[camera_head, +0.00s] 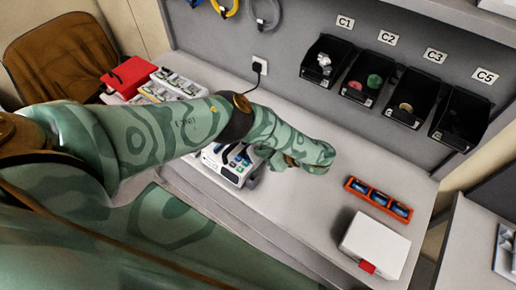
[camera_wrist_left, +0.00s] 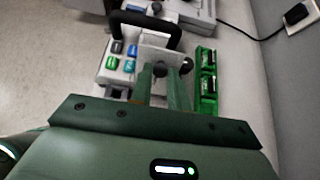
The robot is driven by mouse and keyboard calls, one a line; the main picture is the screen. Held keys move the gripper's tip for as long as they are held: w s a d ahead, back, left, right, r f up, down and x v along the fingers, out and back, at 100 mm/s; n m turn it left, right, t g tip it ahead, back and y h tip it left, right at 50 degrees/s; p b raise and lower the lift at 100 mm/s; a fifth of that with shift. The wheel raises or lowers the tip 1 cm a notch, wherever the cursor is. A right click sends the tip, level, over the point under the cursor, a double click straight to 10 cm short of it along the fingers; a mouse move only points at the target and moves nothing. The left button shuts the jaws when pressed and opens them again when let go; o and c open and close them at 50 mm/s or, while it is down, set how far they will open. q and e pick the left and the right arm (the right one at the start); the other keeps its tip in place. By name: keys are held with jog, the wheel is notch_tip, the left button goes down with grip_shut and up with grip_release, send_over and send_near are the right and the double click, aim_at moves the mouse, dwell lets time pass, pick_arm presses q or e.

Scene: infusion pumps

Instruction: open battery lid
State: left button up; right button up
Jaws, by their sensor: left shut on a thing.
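A white infusion pump (camera_head: 232,168) with coloured buttons sits on the bench, partly hidden under my left arm in the head view. In the left wrist view the pump (camera_wrist_left: 112,68) shows its buttons and black handle. My left gripper (camera_head: 266,153) is at the pump's right side, mostly hidden by my wrist. In the left wrist view its green fingers (camera_wrist_left: 166,88) are shut on a small part at the pump's side, which looks like the battery lid. The fingers hide most of it. A green holder with dark cells (camera_wrist_left: 207,75) shows just right of the fingers. My right gripper is not in view.
An orange tray with blue cells (camera_head: 378,198) and a white box with a red tab (camera_head: 376,245) stand to the right. Black bins (camera_head: 325,60) hang on the wall behind. A red case (camera_head: 130,76) and more pumps (camera_head: 172,84) are at the left. The bench between is clear.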

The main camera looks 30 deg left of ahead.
pick_arm(q)
jog(key=shift+y+b, duration=0.4)
jog(key=shift+d+y+b, duration=0.1)
jog(key=shift+y+b, duration=0.3)
jog(key=shift+b, duration=0.1)
jog(key=o, duration=0.4)
dwell(0.4)
